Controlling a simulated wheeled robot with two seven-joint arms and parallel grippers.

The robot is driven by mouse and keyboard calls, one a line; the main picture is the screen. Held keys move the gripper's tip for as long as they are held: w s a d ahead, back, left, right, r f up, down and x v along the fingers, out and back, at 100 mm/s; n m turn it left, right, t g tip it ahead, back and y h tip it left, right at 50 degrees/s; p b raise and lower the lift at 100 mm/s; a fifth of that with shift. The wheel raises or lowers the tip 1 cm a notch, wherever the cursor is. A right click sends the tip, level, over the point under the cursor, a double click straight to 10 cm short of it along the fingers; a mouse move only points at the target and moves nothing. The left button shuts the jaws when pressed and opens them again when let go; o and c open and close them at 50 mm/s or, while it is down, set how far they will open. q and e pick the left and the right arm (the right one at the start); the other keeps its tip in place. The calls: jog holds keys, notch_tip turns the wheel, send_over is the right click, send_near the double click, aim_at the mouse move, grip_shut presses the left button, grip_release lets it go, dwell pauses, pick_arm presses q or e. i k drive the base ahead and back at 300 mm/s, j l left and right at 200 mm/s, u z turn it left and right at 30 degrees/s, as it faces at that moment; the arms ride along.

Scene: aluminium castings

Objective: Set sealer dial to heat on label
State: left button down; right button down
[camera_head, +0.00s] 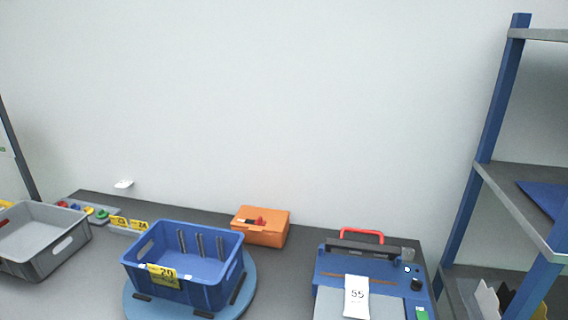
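The blue sealer (329,268) stands at the right end of the table, with a red handle (362,233) over its dark bar. A small dark round knob (416,285), which looks like the dial, is on the right of its top; its setting is too small to read. A white label (356,297) that seems to read "55" lies over the front of the sealer. A small white spot (407,269) and a green patch (421,313) are also on its right side. Neither of my grippers is in view.
A blue crate (190,287) with a yellow "20" label stands on a round blue turntable (246,293). An orange box (262,238) is behind it. A grey crate (62,252) is at left, near coloured buttons (88,211). A blue-framed shelf (487,150) stands right.

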aim_at(417, 284)
jog(key=z, duration=1.25)
